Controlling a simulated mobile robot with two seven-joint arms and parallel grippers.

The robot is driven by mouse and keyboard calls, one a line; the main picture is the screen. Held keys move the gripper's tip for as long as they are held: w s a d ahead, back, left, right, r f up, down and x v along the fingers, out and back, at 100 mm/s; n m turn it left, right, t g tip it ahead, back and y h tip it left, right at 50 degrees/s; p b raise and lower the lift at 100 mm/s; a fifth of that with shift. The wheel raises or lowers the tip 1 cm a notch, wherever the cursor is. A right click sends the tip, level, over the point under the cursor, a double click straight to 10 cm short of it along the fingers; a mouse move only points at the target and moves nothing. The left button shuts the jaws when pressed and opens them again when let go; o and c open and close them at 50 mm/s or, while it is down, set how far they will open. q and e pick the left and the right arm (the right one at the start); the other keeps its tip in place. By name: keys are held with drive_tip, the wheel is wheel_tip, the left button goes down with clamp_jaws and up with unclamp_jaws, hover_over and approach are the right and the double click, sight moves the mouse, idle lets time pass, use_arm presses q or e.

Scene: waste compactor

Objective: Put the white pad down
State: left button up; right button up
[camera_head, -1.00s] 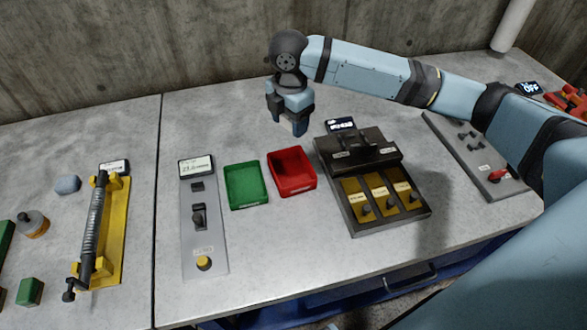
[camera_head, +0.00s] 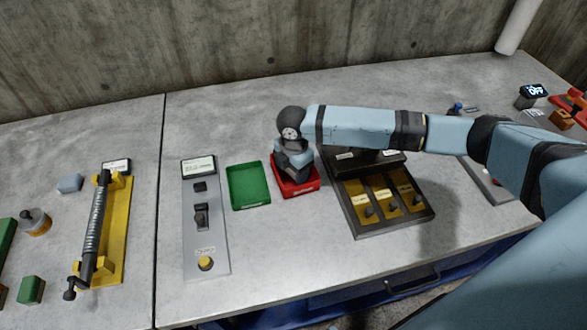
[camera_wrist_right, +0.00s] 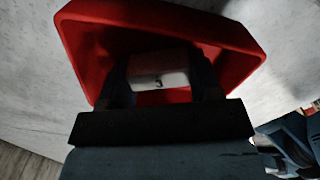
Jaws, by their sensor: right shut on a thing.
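My right gripper (camera_head: 293,178) is over the red tray (camera_head: 303,190), with its fingers reaching down into it. In the head view the pad is hidden by the gripper. My left gripper is not in view.
A green tray (camera_head: 248,186) stands just left of the red tray. A grey panel (camera_head: 206,240) with a yellow button is further left. A dark unit with yellow slots (camera_head: 385,205) stands close on the right, under my right arm. The table in front of the trays is clear.

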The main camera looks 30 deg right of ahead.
drive_tip(key=shift+f, duration=0.1)
drive_tip(key=o, duration=1)
wheel_tip(320, 180, up, 12)
drive_tip(key=shift+r, duration=0.2)
drive_tip(key=shift+f, duration=0.1)
